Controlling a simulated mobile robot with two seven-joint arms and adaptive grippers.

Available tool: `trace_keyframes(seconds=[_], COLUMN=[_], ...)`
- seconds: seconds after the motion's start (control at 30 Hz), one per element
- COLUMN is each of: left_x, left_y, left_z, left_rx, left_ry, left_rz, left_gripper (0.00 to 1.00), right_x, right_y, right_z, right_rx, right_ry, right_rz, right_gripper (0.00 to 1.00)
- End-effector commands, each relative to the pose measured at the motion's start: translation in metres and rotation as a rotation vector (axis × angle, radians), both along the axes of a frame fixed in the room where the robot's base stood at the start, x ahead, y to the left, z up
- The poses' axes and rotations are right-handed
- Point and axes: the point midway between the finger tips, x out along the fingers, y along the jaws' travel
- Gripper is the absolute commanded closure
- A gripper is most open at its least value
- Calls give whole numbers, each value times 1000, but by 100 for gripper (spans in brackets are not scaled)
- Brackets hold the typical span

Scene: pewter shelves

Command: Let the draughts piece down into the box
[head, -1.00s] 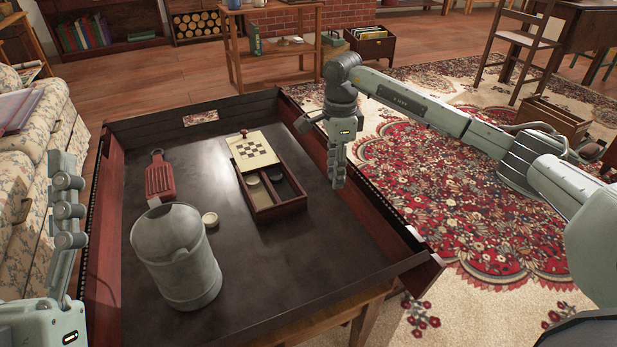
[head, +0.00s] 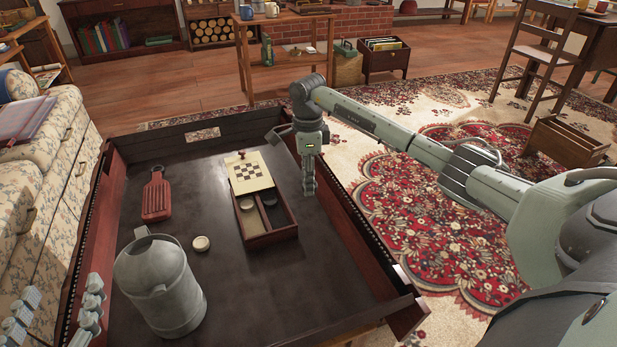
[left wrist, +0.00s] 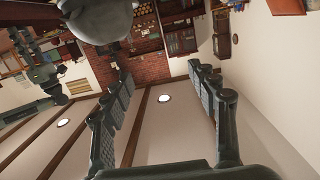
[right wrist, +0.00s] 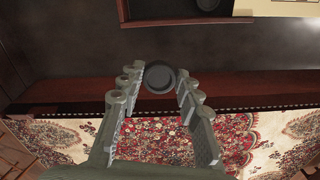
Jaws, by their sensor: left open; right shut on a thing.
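The draughts box (head: 270,239) stands on the dark tray table, its chequered lid (head: 250,172) slid toward the far end. Its left compartment shows a pale piece (head: 245,203); its right one shows a dark piece (head: 270,200). My right gripper (head: 309,190) is just right of the box, above the table, pointing down. In the right wrist view it is shut on a dark round draughts piece (right wrist: 158,78), with the box (right wrist: 180,21) beyond at the top. The held piece is hard to make out in the head view. My left gripper (head: 85,312) is open and empty at the left edge.
A grey metal jug (head: 160,285) stands at the table's near left. A loose pale piece (head: 201,243) lies between jug and box. A red slotted paddle (head: 156,197) lies further back. Raised wooden sides (head: 350,215) border the table.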

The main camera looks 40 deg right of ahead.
Motion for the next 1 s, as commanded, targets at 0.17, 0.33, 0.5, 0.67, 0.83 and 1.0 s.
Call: trace_keyframes(seconds=[0.17,0.33,0.5,0.67,0.83,1.0], left_x=[0,-1,-3,-5,-9,-13], left_y=[-5,-11,-16,-20,-24,-27], left_z=[10,22,35,47,59,72], left_rx=[-23,-50,-77,-104,-133,-162], left_ry=[-48,-103,-158,-211,-267,-325], left_rz=[-10,-21,-32,-41,-51,-59], left_gripper=[41,41,41,41,41,41], right_x=[3,5,9,11,13,16], right_y=[12,24,36,46,56,66], right_z=[-5,-9,-13,-16,-20,-23], right_rx=[2,2,1,2,1,1], right_ry=[1,1,0,0,0,0], right_rz=[1,2,2,1,1,1], right_gripper=[80,80,80,80,80,80])
